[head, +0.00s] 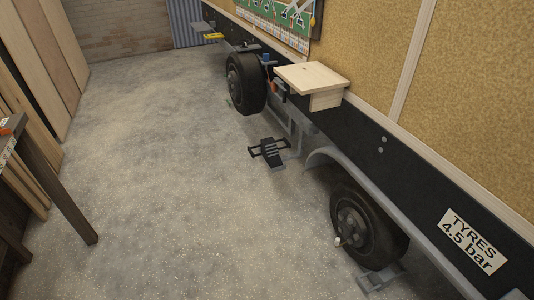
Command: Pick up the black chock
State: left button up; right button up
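No object in the head view can be told for certain as the black chock. A black slatted piece (268,152) with a frame sits low beside the trailer, between its two wheels; it looks like a step, but I cannot tell for sure. A grey chock-like piece (380,280) lies on the floor by the near wheel (368,228). A small greenish piece (229,102) lies by the far wheel (245,82); its shape is too small to tell. Neither of my grippers is in view.
The trailer (450,110) runs along the right side, with a wooden shelf (311,78) jutting out above the black piece. A dark table (48,178) stands at the left edge, with wooden boards (40,60) behind it. The concrete floor between is clear.

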aim_at(269, 149)
jog(key=i+j+u, duration=0.15)
jog(key=i, duration=0.4)
jog(key=i+j+u, duration=0.15)
jog(key=i, duration=0.4)
jog(key=j, duration=0.1)
